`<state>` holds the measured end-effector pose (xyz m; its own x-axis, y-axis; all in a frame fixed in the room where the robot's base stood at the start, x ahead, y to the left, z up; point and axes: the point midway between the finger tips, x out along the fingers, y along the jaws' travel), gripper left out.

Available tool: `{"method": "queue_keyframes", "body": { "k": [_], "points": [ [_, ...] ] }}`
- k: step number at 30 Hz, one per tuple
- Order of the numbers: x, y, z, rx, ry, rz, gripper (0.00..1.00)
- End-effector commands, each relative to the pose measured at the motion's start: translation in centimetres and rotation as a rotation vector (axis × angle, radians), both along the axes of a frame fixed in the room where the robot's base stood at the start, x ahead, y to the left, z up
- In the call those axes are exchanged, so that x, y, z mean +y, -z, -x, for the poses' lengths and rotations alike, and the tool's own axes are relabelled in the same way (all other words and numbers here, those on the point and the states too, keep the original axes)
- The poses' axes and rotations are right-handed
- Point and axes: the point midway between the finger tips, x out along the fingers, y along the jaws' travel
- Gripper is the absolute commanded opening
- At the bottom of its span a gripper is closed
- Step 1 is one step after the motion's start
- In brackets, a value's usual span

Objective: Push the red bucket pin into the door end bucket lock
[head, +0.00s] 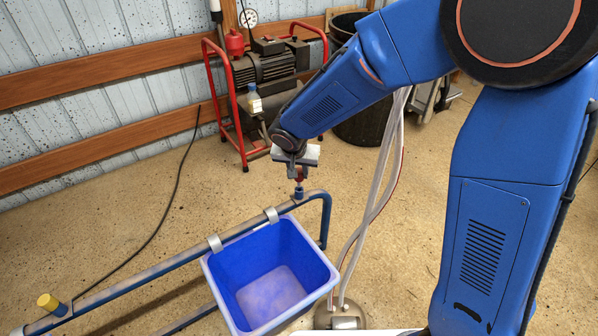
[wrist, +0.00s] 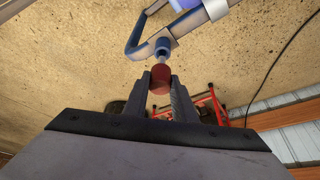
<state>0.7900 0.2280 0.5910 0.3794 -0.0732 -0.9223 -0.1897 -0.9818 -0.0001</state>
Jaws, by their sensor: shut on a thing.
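My gripper (head: 298,168) is shut on the red bucket pin (wrist: 160,78), whose red head sits between the fingertips (wrist: 160,86) in the wrist view. A short pale shaft shows between the red head and the blue collar of the bucket lock (wrist: 162,46). In the head view the lock (head: 299,194) is a small blue fitting on the rail near its bent end, directly below my gripper. The pin is lined up with the collar, and its tip meets or enters it; how deep it goes is hidden. The red head stands clear of the collar.
A blue bucket (head: 318,270) hangs from the blue rail (head: 150,271) by grey claws (head: 272,214). A yellow knob (head: 48,302) sits at the rail's left end. A red-framed pump (head: 262,75) stands behind, and pale hoses (head: 372,200) run down right of the bucket.

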Motion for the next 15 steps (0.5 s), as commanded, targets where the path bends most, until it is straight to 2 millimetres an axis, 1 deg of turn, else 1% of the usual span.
{"method": "queue_keyframes", "body": {
  "k": [9, 15],
  "points": [
    [0.00, 0.02, 0.00, 0.000, 0.000, 0.000, 0.00],
    [-0.01, 0.48, 0.00, 0.000, -0.001, 0.001, 0.00]
  ]
}}
